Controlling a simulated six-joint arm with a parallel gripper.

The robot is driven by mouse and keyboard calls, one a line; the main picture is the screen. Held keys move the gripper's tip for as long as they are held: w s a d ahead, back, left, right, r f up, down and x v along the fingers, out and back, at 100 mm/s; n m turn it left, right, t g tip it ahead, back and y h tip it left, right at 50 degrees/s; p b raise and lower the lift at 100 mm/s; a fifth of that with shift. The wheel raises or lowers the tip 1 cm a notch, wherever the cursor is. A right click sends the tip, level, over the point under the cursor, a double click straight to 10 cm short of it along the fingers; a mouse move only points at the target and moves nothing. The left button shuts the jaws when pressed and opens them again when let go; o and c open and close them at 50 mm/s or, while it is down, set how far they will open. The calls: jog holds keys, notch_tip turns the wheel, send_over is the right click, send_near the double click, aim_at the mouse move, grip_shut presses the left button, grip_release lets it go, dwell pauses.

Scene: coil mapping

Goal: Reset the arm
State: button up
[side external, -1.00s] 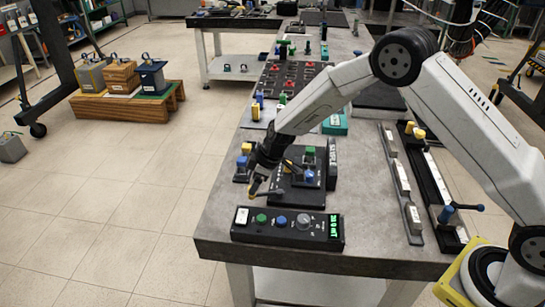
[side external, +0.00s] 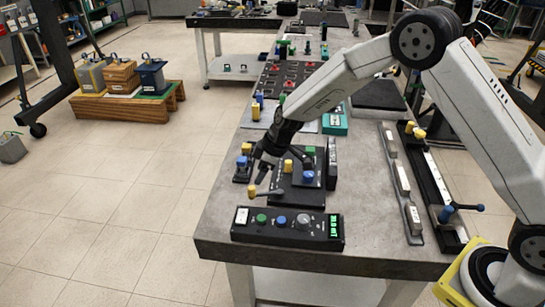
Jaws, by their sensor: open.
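My gripper (side external: 262,165) is black, open and empty. It points down above the left part of the table, over the black fixture plate (side external: 300,203). The exact fingertip spread is hard to see against the dark parts behind.
A black control box (side external: 285,246) with green and blue buttons, a grey knob and a lit green display stands at the table's (side external: 222,228) near edge. A teal box (side external: 335,122) and rails (side external: 400,175) lie farther right.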

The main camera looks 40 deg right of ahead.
jog(key=shift+s+d, duration=0.1)
jog(key=s+d+r+m+h, duration=0.1)
jog(key=s+d+r+m, duration=0.1)
jog(key=s, duration=0.6)
jog(key=s+d+r+m+h, duration=0.1)
jog(key=s+d+r+m, duration=0.2)
jog(key=s, duration=0.6)
jog(key=s+d+r+m+h, duration=0.1)
jog(key=s+d+m, duration=0.3)
jog(key=s, duration=0.5)
jog(key=shift+d+r, duration=0.4)
jog(key=shift+r, duration=0.45)
